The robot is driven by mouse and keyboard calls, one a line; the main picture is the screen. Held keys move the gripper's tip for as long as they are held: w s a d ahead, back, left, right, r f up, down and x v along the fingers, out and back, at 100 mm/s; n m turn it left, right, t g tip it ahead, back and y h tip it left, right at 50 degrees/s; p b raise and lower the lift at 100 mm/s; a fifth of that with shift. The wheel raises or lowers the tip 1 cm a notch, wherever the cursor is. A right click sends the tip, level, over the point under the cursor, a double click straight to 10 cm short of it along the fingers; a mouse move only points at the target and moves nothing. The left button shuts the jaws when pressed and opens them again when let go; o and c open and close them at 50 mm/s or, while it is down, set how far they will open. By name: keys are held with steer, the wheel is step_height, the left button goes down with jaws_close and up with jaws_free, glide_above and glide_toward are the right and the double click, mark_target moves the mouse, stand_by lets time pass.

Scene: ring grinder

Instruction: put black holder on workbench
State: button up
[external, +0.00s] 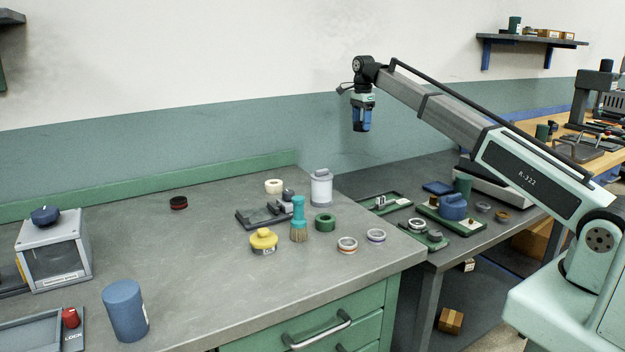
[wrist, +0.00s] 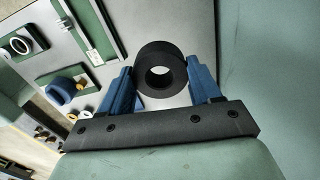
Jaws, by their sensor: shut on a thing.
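My gripper (external: 361,122) hangs high in the air, fingers down, near the back wall and above the far right part of the benches. In the wrist view, its blue fingers (wrist: 160,84) are shut on a thick black ring, which I take as the black holder (wrist: 146,58). The ring's round hole faces the camera. In the external view the holder is too small and dark to make out between the fingers. The grey workbench (external: 215,270) with green drawers fills the front left, well below my gripper.
The bench carries a white canister (external: 321,188), a brush (external: 298,222), a yellow piece (external: 263,240), a green ring (external: 325,222), a blue cylinder (external: 125,310) and a grey box (external: 55,255). Its middle is mostly clear. A lower side table (external: 385,178) holds green trays.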

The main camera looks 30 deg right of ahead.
steer(key=s+a+r, duration=0.1)
steer(key=s+a, duration=0.9)
steer(key=a, duration=0.3)
glide_above(350, 215)
steer(key=shift+a+f, duration=0.1)
steer(key=shift+f, duration=7.45)
steer(key=shift+f, duration=0.1)
steer(key=o, duration=1.1)
step_height(350, 215, up, 12)
steer(key=shift+r, duration=0.1)
